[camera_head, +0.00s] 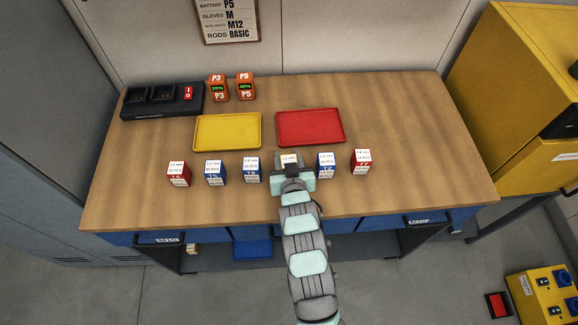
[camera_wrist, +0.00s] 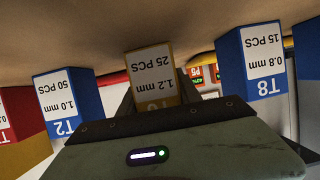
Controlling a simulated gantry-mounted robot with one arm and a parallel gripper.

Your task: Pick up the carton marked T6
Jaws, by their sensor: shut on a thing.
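A white-labelled carton with a yellowish edge (camera_head: 289,159) stands in the front row on the workbench, between the blue T8 and T2 cartons. In the wrist view, which is upside down, this carton (camera_wrist: 150,68) reads 1.2 mm, 25 PCS; its large code is mostly hidden by my gripper's body. My gripper (camera_head: 294,174) is shut on it, with the jaws on either side. I cannot tell whether it is clear of the bench top.
Close neighbours are blue T8 (camera_head: 251,169) and blue T2 (camera_head: 326,165). Red T7 (camera_head: 361,161), blue T5 (camera_head: 215,172) and red T4 (camera_head: 178,173) stand further out. A yellow tray (camera_head: 228,132), red tray (camera_head: 310,127), charger (camera_head: 162,101) and orange batteries (camera_head: 245,86) lie behind.

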